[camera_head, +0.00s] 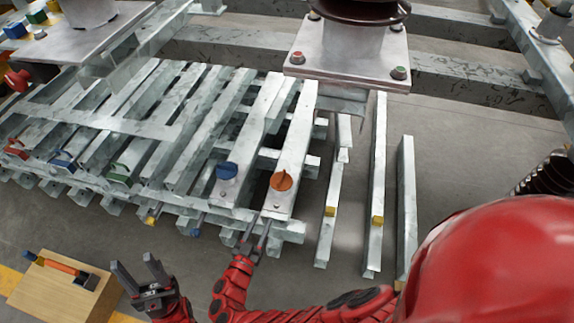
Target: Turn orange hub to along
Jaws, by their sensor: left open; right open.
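The orange hub (281,180) is a small round knob on top of a grey steel beam (296,130), near the beam's front end. A thin raised piece shows on it, but it is too small to tell its angle surely. My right gripper (257,224) is open and empty, just in front of the beam's near end, below and left of the hub and apart from it. My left gripper (134,262) is open and empty over the floor at the lower left, far from the hub.
A blue hub (227,171) sits on the neighbouring beam. Green (119,172), blue (62,160) and red (16,149) handles are further left. A wooden block (55,290) with a tool stands at lower left. Loose bars with yellow pieces (377,221) lie to the right.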

